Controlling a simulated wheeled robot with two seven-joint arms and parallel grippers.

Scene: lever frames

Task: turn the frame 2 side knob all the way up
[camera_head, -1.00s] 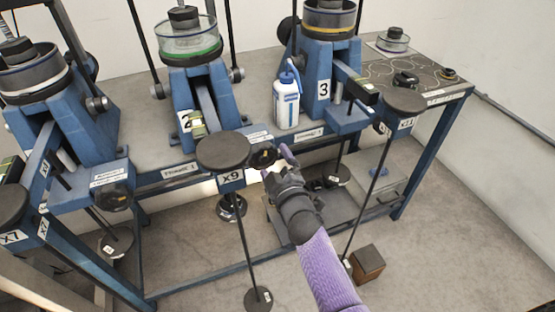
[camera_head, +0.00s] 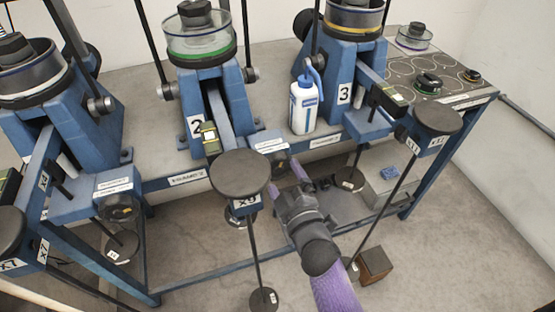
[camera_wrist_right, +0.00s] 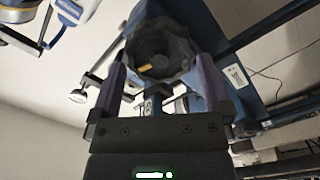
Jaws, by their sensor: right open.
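Frame 2 (camera_head: 196,124), a blue stand with a glass ring and black weight on top, is in the middle of the head view. Its side knob (camera_head: 280,160) is black and round, on the right of the frame's front, beside the round black pad X9 (camera_head: 240,173). My right gripper (camera_head: 290,179) is just in front of and below this knob, its purple fingers pointing at it. In the right wrist view, the ridged knob (camera_wrist_right: 160,52) lies between and beyond the spread fingers of the gripper (camera_wrist_right: 161,82). Contact cannot be told. My left gripper is out of view.
Frame 3 (camera_head: 344,93) stands at the right, with a white and blue bottle (camera_head: 304,108) between it and frame 2. Another blue frame (camera_head: 75,125) is at the left. Hanging rods with round weights (camera_head: 263,300) and a brown block (camera_head: 374,263) are near my right arm.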

